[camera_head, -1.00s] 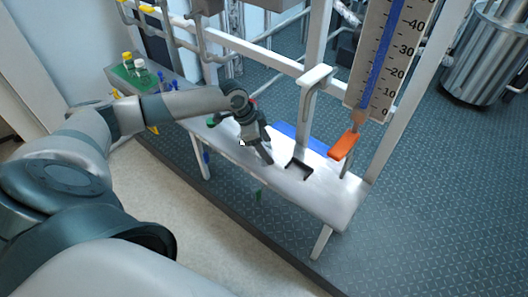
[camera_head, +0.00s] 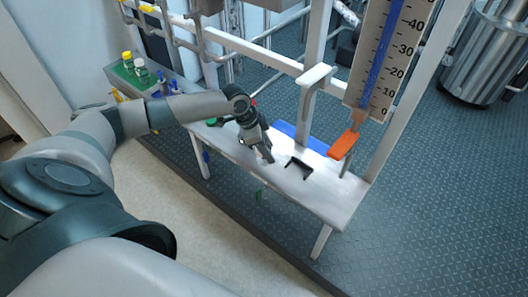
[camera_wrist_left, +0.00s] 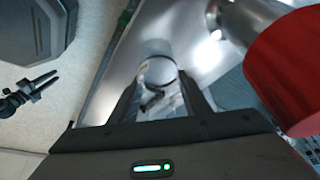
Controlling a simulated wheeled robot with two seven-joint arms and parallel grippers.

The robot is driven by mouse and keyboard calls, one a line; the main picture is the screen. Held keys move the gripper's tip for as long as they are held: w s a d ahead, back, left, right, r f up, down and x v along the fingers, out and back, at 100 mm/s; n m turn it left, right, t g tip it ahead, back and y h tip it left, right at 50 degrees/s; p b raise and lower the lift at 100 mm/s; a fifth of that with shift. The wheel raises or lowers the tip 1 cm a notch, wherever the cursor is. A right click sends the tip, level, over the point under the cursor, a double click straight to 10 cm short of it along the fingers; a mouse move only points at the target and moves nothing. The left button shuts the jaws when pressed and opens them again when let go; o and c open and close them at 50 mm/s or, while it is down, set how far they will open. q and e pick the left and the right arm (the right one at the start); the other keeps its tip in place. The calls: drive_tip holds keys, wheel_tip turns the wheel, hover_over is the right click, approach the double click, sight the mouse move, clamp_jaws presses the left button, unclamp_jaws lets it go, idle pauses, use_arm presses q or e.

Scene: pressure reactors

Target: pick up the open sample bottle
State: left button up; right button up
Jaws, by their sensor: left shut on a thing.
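In the head view the fingers mostly hide the bottle.
An orange handle (camera_head: 343,144) and a scale (camera_head: 390,60) stand at right. Bottles sit on a green tray (camera_head: 125,73) at far left. A red cylinder (camera_wrist_left: 290,75) is close in the wrist view.

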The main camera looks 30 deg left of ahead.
sight(267, 139)
use_arm(q)
drive_tip(key=shift+r, duration=0.75)
wheel_tip(267, 139, up, 3)
drive_tip(key=shift+f, duration=0.2)
drive_tip(key=s+d+r, duration=0.5)
drive_tip(key=d+r, duration=0.2)
drive_tip(key=d, duration=0.3)
drive_tip(key=shift+d+b, duration=0.3)
drive_tip(key=shift+b, duration=0.15)
use_arm(e)
drive_tip(key=shift+s+d+f+g, duration=0.3)
drive_tip(key=shift+s, duration=0.15)
drive_tip(key=shift+w, duration=0.1)
drive_tip(key=shift+d, duration=0.1)
